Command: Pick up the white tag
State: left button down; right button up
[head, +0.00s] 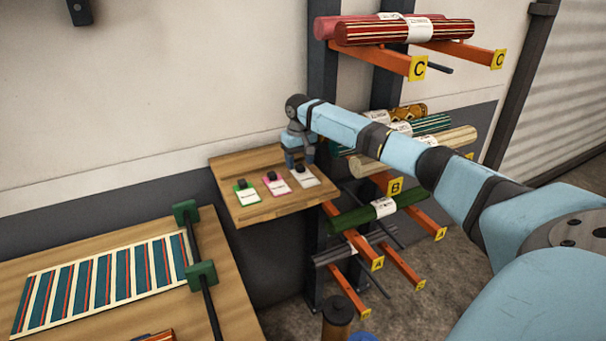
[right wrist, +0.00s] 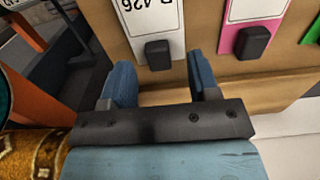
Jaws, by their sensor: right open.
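The white tag (head: 305,176) lies on the small wooden shelf (head: 262,213), at the right end of a row of three tags. It has a black block at one end. In the right wrist view the white tag (right wrist: 152,22) shows printed text, and its black block (right wrist: 158,54) is just ahead of the fingers. My right gripper (head: 299,162) is over the shelf at the tag's far end. In the right wrist view its two blue fingers (right wrist: 160,80) are apart, roughly either side of the block, with nothing held. My left gripper is not in view.
A pink tag (head: 277,184) lies beside the white one, and a green tag (head: 245,194) is further left. A rack with orange arms (head: 375,58) holds rolled rugs right of the shelf. A table with a striped rug (head: 100,283) is at lower left.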

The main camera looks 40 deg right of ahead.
jog(key=shift+f, duration=0.7)
jog(key=c, duration=1)
